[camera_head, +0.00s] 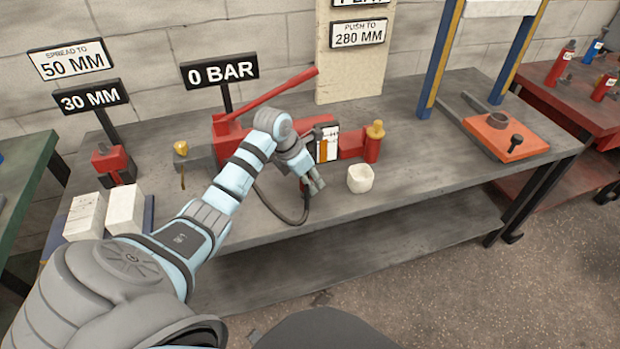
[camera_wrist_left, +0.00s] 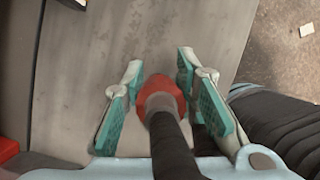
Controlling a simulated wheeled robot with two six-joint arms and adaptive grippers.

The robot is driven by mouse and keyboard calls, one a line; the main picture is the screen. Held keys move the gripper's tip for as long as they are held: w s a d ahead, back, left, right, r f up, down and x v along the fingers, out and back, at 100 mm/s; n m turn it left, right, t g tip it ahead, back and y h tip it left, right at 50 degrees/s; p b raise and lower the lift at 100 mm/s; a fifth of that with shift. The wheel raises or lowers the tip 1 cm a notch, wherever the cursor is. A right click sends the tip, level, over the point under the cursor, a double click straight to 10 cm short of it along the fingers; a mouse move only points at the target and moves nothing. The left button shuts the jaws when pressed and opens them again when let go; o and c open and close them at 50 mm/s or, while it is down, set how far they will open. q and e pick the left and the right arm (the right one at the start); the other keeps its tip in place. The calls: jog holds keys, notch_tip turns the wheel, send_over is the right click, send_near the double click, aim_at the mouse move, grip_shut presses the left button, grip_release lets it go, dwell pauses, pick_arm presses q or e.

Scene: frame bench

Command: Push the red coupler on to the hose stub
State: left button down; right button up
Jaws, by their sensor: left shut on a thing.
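The red coupler (camera_wrist_left: 162,92) sits on the end of a black hose between the teal-padded fingers of my left gripper (camera_wrist_left: 155,95) in the wrist view. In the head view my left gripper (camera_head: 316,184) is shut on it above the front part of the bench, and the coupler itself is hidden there. The black hose (camera_head: 285,217) loops from the red hand pump (camera_head: 228,130) towards the gripper. I cannot make out the hose stub in either view. My right gripper is not in view.
White blocks (camera_head: 125,209) lie at the left of the grey bench (camera_head: 420,185); an orange plate (camera_head: 507,137) is at the right. The front middle is clear.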

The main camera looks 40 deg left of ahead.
pick_arm(q)
jog(key=shift+f, duration=0.4)
jog(key=c, duration=1.2)
grip_release()
jog(key=shift+r, duration=0.1)
jog(key=v, duration=1.2)
